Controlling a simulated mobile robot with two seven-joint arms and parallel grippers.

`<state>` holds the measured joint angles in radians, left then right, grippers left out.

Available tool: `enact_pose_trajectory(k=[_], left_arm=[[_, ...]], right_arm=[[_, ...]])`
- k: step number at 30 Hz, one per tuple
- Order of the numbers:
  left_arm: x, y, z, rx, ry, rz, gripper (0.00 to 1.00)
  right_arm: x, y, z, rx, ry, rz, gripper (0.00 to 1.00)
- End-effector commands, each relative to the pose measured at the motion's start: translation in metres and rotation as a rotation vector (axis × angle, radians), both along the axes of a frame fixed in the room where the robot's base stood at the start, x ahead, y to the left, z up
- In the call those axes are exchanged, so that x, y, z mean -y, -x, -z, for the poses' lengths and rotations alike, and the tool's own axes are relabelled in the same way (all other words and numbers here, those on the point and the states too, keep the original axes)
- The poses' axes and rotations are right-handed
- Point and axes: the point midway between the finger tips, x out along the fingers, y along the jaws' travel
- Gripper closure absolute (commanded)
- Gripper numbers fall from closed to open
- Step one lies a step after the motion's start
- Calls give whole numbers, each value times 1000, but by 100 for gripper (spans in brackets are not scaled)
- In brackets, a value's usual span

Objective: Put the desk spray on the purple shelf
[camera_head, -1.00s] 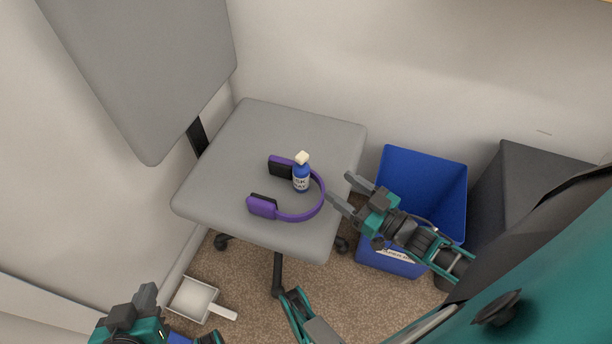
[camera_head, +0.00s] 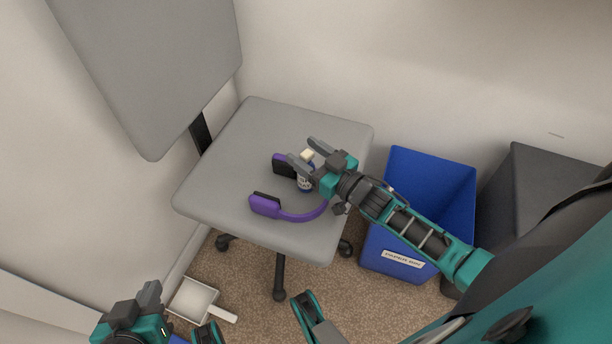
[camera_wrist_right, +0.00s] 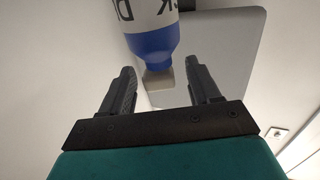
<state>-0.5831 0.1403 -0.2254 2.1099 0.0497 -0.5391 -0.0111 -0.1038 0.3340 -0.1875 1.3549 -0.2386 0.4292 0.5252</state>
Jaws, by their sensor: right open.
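The desk spray is a small blue and white bottle (camera_head: 304,182) with a cream cap, upright on the grey chair seat (camera_head: 240,150). My right gripper (camera_head: 299,155) is open at the bottle, its fingers on either side of the cap in the head view. In the right wrist view the bottle (camera_wrist_right: 152,38) appears upside down, its cap between and beyond the open fingers of the gripper (camera_wrist_right: 158,88). My left gripper (camera_head: 148,296) is at the lower left, away from the chair; its finger opening is unclear. The purple shelf is not in view.
Purple headphones (camera_head: 290,214) lie around the bottle on the seat, partly hidden by my right gripper. A blue bin (camera_head: 440,190) stands right of the chair beside a dark grey box (camera_head: 545,180). A dustpan (camera_head: 194,300) lies on the carpet.

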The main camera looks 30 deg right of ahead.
Motion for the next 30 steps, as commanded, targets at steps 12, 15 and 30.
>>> enact_pose_trajectory(k=[12,15,30], left_arm=[[1,-2,-4,10,3,2,100],[1,-2,-4,11,2,2,100],[0,-2,-4,13,-1,2,100]], right_arm=[[-1,-2,0,0,0,0,55],[-1,-1,0,0,0,0,64],[0,-1,0,-1,1,0,100]])
